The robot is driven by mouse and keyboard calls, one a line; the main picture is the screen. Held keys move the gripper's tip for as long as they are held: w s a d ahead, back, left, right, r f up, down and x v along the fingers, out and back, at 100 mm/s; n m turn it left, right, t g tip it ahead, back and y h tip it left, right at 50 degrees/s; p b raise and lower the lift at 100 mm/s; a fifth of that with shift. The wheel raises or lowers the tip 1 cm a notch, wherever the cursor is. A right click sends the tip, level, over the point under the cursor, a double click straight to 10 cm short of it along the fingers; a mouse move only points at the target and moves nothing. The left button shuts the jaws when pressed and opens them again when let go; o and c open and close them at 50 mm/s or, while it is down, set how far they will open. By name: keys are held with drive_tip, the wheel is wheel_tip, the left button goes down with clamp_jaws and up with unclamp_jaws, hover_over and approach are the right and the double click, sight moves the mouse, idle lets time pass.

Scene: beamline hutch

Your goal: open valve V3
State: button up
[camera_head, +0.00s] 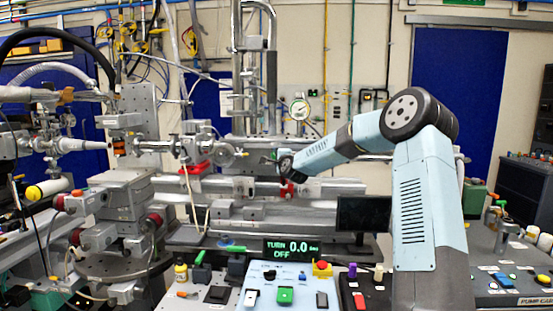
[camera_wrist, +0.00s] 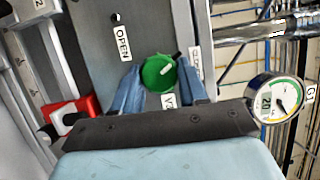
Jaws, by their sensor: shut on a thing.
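In the wrist view a round green knob (camera_wrist: 157,74) with a pale mark sits on a grey panel (camera_wrist: 90,30). My gripper (camera_wrist: 160,84) is shut on the knob, with one blue finger on each side. An OPEN label (camera_wrist: 122,43) is above and left of the knob. Another label (camera_wrist: 195,63), partly hidden, is to its right. A label beginning with V (camera_wrist: 168,101) is below the knob; its number is hidden by my gripper. In the head view my gripper (camera_head: 274,160) is at the panel, and the knob is too small to make out clearly.
A round gauge (camera_wrist: 275,100) labelled G1 is close on the right in the wrist view. A red part (camera_wrist: 78,110) is at left. In the head view a display (camera_head: 291,248) reads TURN 0.0 deg, OFF, above a control box (camera_head: 258,298). Beamline pipework fills the left.

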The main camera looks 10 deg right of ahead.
drive_tip(key=shift+a+n+g+h, duration=0.15)
drive_tip(key=shift+n+g+h, duration=0.65)
drive_tip(key=shift+n, duration=1.3)
drive_tip(key=shift+a+n+g+h, duration=0.1)
drive_tip(key=shift+n+g+h, duration=0.7)
drive_tip(key=shift+n, duration=1.3)
drive_tip(key=shift+a+n+g+h, duration=0.15)
drive_tip(key=shift+n+g+h, duration=0.65)
drive_tip(key=shift+n, duration=1.3)
drive_tip(key=shift+r+n+g, duration=0.1)
drive_tip(key=shift+n+g, duration=0.2)
drive_tip(key=shift+n, duration=0.1)
drive_tip(key=shift+w+r, duration=0.1)
drive_tip(key=o, duration=1)
drive_tip(key=shift+o, duration=0.2)
drive_tip(key=shift+r, duration=0.1)
drive_tip(key=v, duration=1.3)
drive_tip(key=shift+s+a, duration=0.2)
drive_tip(key=shift+s, duration=0.1)
